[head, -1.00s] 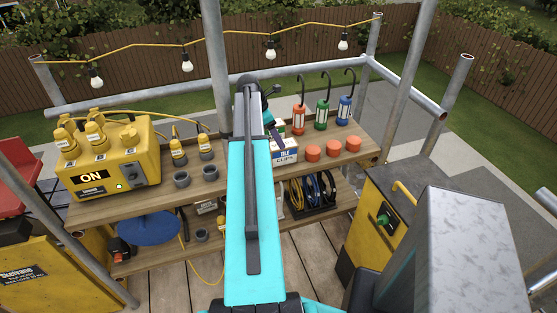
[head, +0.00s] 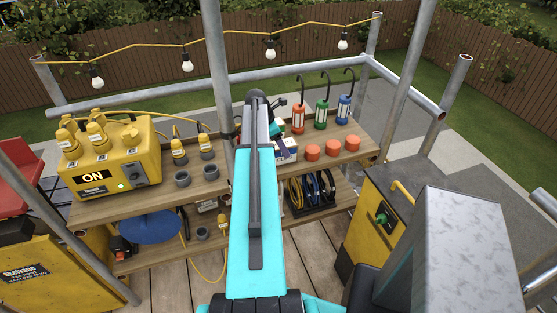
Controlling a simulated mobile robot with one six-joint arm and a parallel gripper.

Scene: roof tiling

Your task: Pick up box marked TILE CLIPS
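The white and blue box marked TILE CLIPS (head: 291,155) stands on the upper wooden shelf, just right of my arm. My arm and gripper cover most of it and its lettering; only its right part shows. My gripper (head: 283,143) is over the box's left and upper part, at the far end of my turquoise arm. The fingers are dark and small here, so I cannot tell whether they are open or touching the box.
Three orange caps (head: 333,149) sit close to the box's right. Orange, green and blue hook lamps (head: 322,113) stand behind them. A scaffold pole (head: 216,70) rises left of my arm. A yellow power unit (head: 110,165) and grey rings (head: 182,178) fill the shelf's left.

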